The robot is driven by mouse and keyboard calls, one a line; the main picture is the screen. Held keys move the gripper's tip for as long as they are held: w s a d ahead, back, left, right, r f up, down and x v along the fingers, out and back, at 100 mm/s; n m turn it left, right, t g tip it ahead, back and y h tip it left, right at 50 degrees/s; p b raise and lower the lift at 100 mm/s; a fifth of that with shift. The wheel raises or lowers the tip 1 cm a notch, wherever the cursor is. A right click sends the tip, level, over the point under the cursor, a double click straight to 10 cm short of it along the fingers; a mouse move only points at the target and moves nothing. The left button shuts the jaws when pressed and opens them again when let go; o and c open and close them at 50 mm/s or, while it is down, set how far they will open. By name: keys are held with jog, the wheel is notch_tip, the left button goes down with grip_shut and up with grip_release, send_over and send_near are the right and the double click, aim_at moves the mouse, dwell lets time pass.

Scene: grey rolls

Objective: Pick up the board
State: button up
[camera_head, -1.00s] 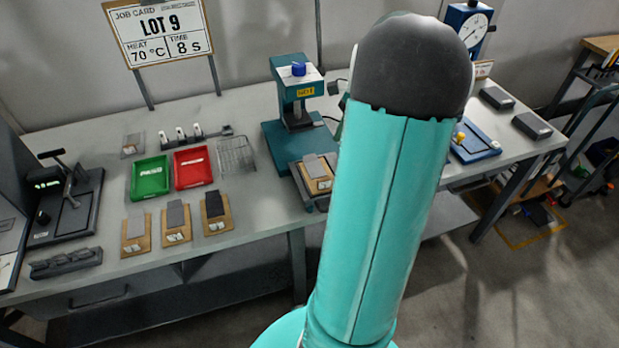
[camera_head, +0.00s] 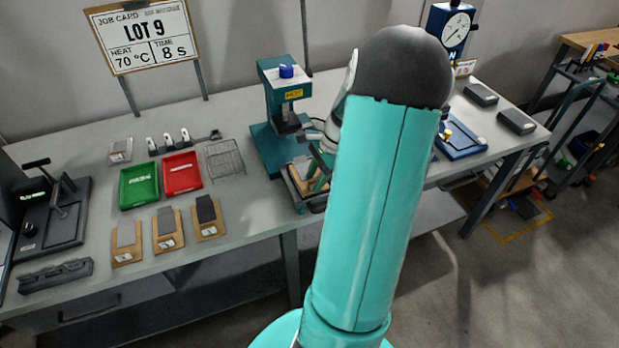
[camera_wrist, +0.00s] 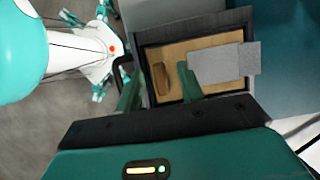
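A tan board (camera_wrist: 215,87) with a grey strip (camera_wrist: 222,63) on it lies in a dark-rimmed tray (camera_wrist: 195,27) in the wrist view. In the head view this board (camera_head: 297,184) is at the front of the teal press, partly hidden by my gripper (camera_head: 322,172). My gripper's two green fingers (camera_wrist: 159,90) are apart in the wrist view. One finger overlaps the tray's left rim and the other overlaps the board. A brown slot or mark on the board shows between them. I cannot tell whether the fingers touch the board.
The teal press (camera_head: 283,105) stands just behind the board. Three other boards, including the middle one (camera_head: 167,243), lie near the table's front edge, before a green tray (camera_head: 139,186) and a red tray (camera_head: 182,174). A wire rack (camera_head: 224,159) stands left of the press.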

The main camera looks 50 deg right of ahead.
jog(key=shift+w+a+f, duration=0.15)
jog(key=shift+a+f, duration=0.1)
jog(key=shift+f, duration=0.35)
grip_shut()
jog(key=shift+r, duration=0.1)
jog(key=shift+r, duration=0.55)
jog(key=s+a+r, duration=0.2)
jog(key=s+r, duration=0.9)
jog(key=s, duration=0.2)
jog(key=shift+s+r, duration=0.35)
jog(key=shift+s, duration=0.05)
